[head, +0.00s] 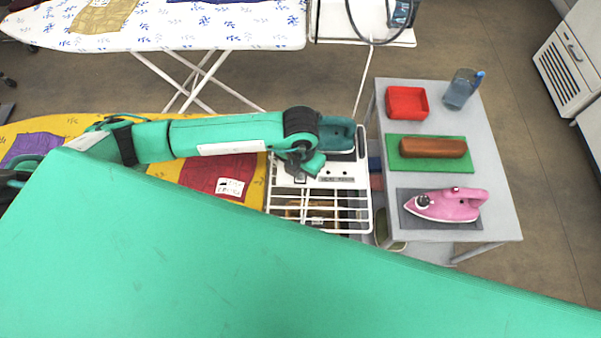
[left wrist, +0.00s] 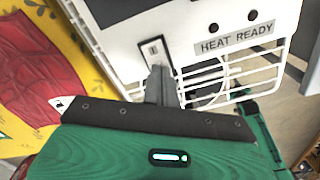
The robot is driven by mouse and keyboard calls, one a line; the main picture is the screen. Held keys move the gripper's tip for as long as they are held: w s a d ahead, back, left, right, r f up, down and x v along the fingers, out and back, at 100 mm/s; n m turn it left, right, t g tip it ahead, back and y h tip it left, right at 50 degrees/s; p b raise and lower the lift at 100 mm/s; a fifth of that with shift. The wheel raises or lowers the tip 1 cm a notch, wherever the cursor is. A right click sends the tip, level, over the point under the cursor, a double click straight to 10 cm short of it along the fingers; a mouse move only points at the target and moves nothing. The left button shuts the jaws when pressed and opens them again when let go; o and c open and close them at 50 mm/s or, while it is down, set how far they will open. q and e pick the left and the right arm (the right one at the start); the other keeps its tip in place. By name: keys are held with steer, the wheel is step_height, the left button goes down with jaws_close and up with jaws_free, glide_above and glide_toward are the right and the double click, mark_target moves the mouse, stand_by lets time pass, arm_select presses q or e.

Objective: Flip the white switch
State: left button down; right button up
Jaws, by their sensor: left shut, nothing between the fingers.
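The white switch (left wrist: 153,49) shows in the left wrist view on a white panel (left wrist: 205,25), left of a label reading HEAT READY (left wrist: 235,39). My left gripper (left wrist: 160,76) is shut and empty. Its fingertips are at the lower edge of the switch and cover part of it; I cannot tell whether they touch it. In the head view the left gripper (head: 300,172) is over the panel at the end of the yellow ironing board, and the switch is hard to make out there. My right gripper is not in view.
A white wire rack (head: 362,215) adjoins the panel, with a teal iron (head: 337,134) behind. A grey table (head: 490,150) at right holds a pink iron (head: 445,205), a brown block (head: 433,147), a red tray (head: 407,116) and a cup (head: 460,92). A red cloth (head: 215,175) lies left.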

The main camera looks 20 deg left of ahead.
arm_select(q)
steer(key=shift+f, duration=0.35)
steer(key=shift+r, duration=0.15)
steer(key=shift+r+p, duration=0.45)
steer(key=shift+r, duration=0.45)
steer(key=shift+r+p, duration=1.4)
steer(key=shift+r, duration=1.1)
steer(key=shift+s+f, duration=0.1)
